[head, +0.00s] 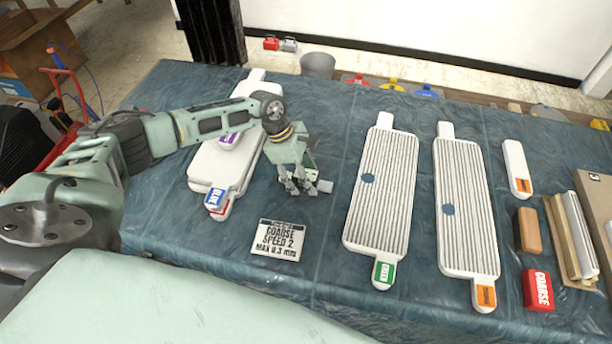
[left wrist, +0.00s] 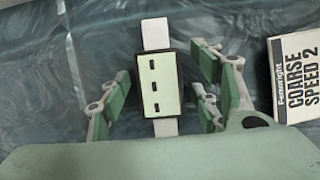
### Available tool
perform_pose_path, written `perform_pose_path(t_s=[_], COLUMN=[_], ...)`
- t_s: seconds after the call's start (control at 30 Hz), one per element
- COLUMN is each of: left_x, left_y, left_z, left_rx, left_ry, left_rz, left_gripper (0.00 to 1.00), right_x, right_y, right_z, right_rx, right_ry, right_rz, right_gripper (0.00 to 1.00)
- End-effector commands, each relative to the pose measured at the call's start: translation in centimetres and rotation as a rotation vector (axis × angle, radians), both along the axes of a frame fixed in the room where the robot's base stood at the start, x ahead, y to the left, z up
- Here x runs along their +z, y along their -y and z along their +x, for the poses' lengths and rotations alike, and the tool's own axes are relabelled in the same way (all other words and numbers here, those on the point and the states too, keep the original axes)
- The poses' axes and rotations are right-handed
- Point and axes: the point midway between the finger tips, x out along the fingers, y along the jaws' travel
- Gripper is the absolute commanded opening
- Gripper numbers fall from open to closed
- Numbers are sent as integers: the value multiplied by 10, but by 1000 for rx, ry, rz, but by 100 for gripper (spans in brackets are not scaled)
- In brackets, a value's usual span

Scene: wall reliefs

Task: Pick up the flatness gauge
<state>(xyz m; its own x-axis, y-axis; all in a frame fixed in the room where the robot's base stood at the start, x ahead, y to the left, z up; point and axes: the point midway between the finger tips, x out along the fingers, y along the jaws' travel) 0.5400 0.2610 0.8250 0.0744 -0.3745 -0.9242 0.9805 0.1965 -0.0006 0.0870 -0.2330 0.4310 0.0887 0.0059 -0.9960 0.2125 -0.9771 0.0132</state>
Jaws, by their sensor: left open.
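The flatness gauge appears to be the pale green block with dark slots and a white bar through it, lying on the blue-covered table. In the left wrist view the gauge (left wrist: 160,85) sits between the spread fingers of my left gripper (left wrist: 163,88), with gaps on both sides. In the head view the gauge (head: 325,186) is partly hidden behind my left gripper (head: 298,184), only its white end and a bit of green showing. My left gripper is open, pointing down over it, and holds nothing. My right gripper is not in view.
A sign (head: 280,240) reading "COARSE SPEED 2" lies just in front of the gauge. Two ribbed white panels (head: 383,190) (head: 466,210) lie to the right. Stacked white panels (head: 205,165) lie left, partly under my arm. A red block (head: 538,290) is at far right.

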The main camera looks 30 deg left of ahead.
Motion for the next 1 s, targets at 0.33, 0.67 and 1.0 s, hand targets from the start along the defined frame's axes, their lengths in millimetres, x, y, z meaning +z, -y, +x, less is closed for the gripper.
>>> perform_pose_path(t_s=[0.33, 0.67, 1.0], left_x=[0, 0, 1], left_y=[0, 0, 0], left_z=[0, 0, 1], left_rx=[0, 0, 1], left_ry=[0, 1, 2], left_rz=[0, -1, -1], left_gripper=[42, 13, 5], right_x=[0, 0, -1], right_y=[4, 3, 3], right_z=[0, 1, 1], right_rx=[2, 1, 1], right_ry=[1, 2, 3], right_rz=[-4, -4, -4], right_gripper=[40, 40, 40])
